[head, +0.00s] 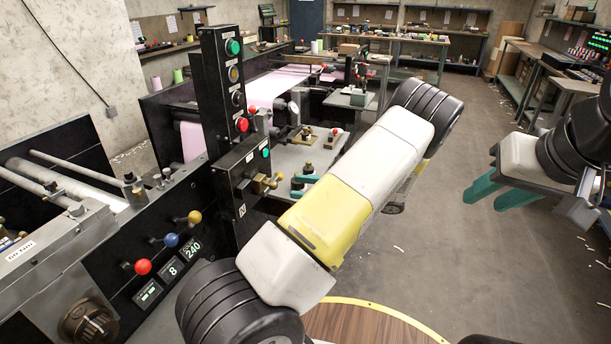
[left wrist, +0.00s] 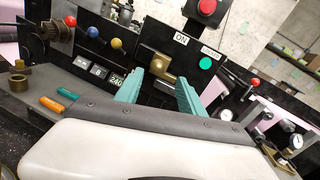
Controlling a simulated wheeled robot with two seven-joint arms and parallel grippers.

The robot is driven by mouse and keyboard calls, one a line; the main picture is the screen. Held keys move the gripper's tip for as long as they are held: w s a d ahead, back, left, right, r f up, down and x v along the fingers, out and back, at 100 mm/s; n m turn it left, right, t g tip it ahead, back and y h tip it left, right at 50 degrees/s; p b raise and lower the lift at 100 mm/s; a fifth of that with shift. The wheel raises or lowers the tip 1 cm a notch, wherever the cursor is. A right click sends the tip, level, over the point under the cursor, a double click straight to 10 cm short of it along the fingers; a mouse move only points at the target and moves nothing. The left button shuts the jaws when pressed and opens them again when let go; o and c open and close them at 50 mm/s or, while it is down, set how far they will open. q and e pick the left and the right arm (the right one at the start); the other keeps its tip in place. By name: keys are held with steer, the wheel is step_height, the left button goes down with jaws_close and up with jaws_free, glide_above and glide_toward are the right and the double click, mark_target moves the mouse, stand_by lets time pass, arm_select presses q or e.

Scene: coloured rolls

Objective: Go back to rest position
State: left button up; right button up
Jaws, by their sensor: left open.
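My left gripper (head: 295,180) is mostly behind my own left forearm in the head view; only its teal fingers show, beside the black control panel. In the left wrist view my left gripper (left wrist: 158,88) is open and empty, its two teal fingers apart. A brass handle (left wrist: 158,64) on the panel shows just beyond and between the fingertips; no grip on it shows. The brass handle is also in the head view (head: 268,183). My right gripper (head: 482,201) is at the right of the head view, its teal fingers apart and empty, over open floor.
The machine's front panel carries red (head: 143,267), blue (head: 171,240) and yellow (head: 194,217) knobs. A button column (head: 221,90) rises above the handle. Workbenches (head: 400,40) line the back and right walls. The grey floor (head: 450,250) at the right is mostly clear.

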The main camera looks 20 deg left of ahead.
arm_select(q)
steer(key=shift+w+d, duration=0.1)
steer(key=shift+d, duration=0.5)
steer(key=s+d+r+n+t+h, duration=0.3)
steer(key=s+r+n+h, duration=0.4)
steer(key=s+r+h, duration=0.3)
steer(key=s+d+r+n+t+h, duration=0.4)
steer(key=s+r+n+t+h, duration=0.1)
steer(key=s+r+h, duration=0.5)
step_height(320, 180, up, 2)
steer(key=shift+s+d+r+n, duration=0.1)
steer(key=shift+s+d+n, duration=0.2)
steer(key=shift+s+n, duration=0.7)
steer(key=shift+s, duration=0.1)
